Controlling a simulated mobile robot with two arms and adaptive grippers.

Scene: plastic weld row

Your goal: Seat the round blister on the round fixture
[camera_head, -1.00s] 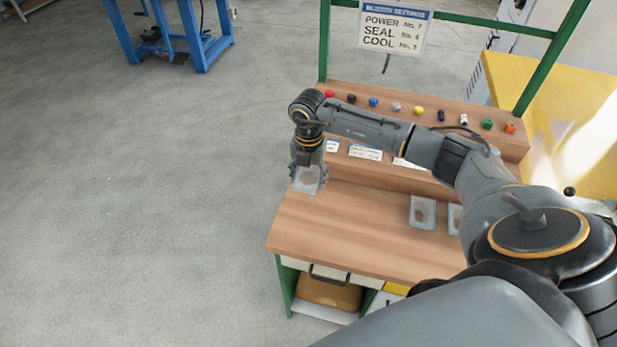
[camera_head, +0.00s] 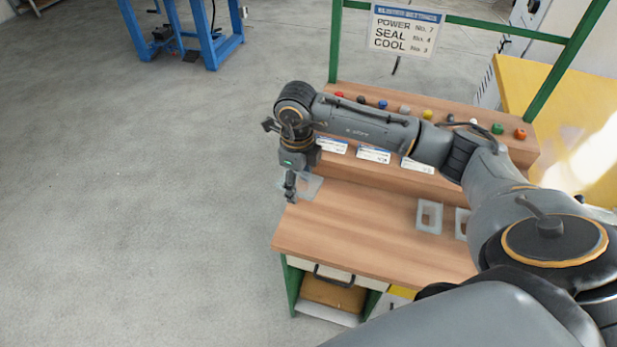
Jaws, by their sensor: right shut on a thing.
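My right gripper (camera_head: 291,196) is over the left end of the wooden bench and is shut on a clear, thin blister (camera_head: 312,186). The blister shows as a pale see-through piece beside the fingers; its outline is partly hidden and I cannot tell whether it is round. A pale grey fixture (camera_head: 421,217) with an opening stands on the bench to the right of the gripper. A second pale fixture (camera_head: 461,224) is partly hidden by my right arm. I cannot tell which fixture is the round one. My left gripper is not in view.
The wooden bench (camera_head: 355,232) is clear between the gripper and the fixtures. A raised shelf behind carries several coloured knobs and white label cards (camera_head: 373,155). A settings sign (camera_head: 401,30) hangs above on a green frame. A yellow table (camera_head: 560,110) stands at the right.

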